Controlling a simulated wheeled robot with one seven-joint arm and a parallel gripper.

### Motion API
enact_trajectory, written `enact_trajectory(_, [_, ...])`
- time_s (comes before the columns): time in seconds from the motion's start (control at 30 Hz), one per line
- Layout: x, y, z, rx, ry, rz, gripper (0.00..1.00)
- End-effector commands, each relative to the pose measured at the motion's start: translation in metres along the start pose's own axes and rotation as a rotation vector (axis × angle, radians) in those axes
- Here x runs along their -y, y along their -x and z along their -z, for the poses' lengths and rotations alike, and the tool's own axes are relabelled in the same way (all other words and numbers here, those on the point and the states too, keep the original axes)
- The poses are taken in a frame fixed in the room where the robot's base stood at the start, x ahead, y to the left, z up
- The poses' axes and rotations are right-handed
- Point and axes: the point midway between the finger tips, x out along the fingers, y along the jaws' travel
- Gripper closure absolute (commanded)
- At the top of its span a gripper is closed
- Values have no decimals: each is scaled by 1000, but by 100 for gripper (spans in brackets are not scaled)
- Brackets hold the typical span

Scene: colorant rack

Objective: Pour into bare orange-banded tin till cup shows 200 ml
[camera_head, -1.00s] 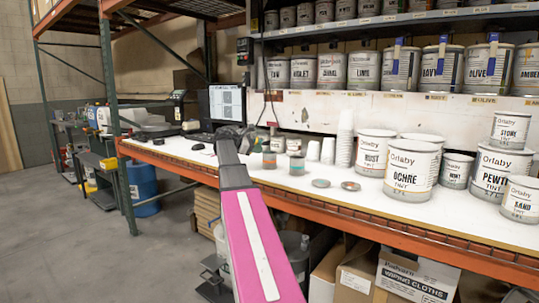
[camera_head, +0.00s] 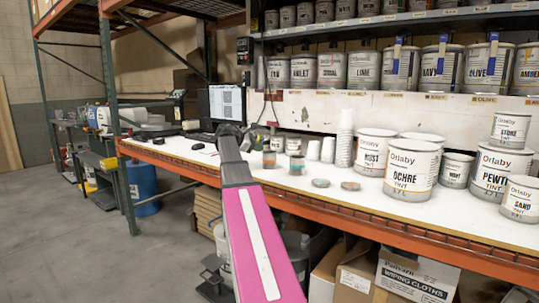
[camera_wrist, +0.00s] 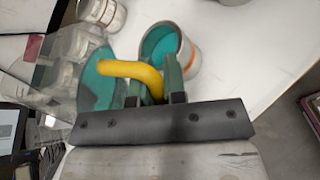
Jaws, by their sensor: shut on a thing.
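My gripper (camera_wrist: 155,88) is shut on the yellow handle of a clear cup (camera_wrist: 62,62) in the wrist view. Teal liquid shows in the cup, beside the handle; its scale is too blurred to read. The bare orange-banded tin (camera_wrist: 188,55) stands open just beyond the fingers, with teal inside. In the head view this tin appears to be the small one (camera_head: 269,162) just right of my gripper (camera_head: 238,130). The cup is mostly hidden there by my arm. I cannot see a stream between cup and tin.
Another small labelled tin (camera_wrist: 103,14) stands close by. Stacked white cups (camera_head: 345,140) and large tins, including OCHRE (camera_head: 411,165), stand right. A monitor (camera_head: 228,104) stands behind left.

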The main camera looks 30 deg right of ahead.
Motion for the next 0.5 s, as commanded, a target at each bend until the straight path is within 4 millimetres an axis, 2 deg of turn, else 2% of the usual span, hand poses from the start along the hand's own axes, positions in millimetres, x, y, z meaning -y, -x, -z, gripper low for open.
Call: enact_trajectory(0.5, [0,0,-2,-20,-24,-6,100])
